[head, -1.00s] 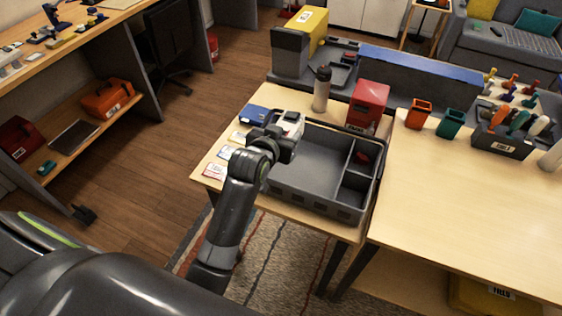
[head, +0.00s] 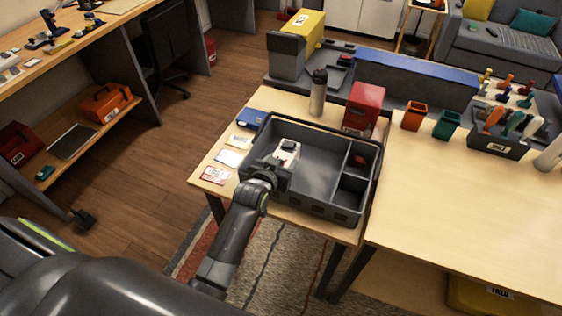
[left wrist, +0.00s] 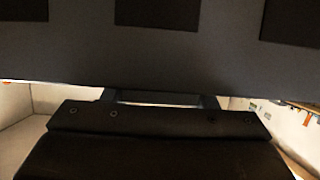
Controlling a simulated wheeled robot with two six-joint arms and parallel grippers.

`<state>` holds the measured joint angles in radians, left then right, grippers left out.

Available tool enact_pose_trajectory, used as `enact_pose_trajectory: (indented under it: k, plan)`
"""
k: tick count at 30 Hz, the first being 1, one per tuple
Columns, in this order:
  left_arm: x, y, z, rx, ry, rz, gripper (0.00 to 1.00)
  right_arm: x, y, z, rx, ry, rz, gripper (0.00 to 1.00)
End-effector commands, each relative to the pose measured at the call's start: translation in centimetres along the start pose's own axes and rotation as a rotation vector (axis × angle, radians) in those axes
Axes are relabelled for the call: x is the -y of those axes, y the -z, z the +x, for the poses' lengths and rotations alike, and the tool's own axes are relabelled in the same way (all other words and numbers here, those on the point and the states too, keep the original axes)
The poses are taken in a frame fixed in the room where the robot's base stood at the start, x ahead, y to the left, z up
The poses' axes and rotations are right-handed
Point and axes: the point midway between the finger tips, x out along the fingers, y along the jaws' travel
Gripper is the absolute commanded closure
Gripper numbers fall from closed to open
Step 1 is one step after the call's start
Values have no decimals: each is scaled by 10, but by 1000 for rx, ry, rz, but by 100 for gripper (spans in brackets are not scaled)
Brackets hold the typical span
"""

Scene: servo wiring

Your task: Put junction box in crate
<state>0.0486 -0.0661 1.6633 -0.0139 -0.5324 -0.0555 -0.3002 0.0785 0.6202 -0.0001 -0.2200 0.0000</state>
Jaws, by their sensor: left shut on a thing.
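The junction box (head: 288,151) is white with dark and red parts. My left gripper (head: 275,172) is shut on its near end, over the large left compartment of the grey crate (head: 312,206). I cannot tell whether the box touches the crate floor. In the left wrist view, the gripper's fingers (left wrist: 160,99) show beneath a dark grey panel with darker rectangles, probably the crate's wall; the box is not clearly seen there. My right gripper is not in view.
Label cards (head: 229,158) and a blue box (head: 250,118) lie left of the crate. A bottle (head: 318,93) and a red box (head: 362,108) stand behind it. A small red item (head: 360,159) is in a right compartment. The large compartment's middle is clear.

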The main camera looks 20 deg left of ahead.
Motion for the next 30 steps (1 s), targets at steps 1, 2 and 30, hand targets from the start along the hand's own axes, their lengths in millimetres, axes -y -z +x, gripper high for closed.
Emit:
enact_pose_trajectory:
  k: [1, 2, 30]
  plan:
    - [0, 1, 0, -3, 0, 0, 77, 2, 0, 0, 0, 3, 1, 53]
    - [0, 0, 1, -2, 0, 0, 77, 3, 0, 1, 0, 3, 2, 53]
    - [0, -10, 4, 3, 0, 0, 26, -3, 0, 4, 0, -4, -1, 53]
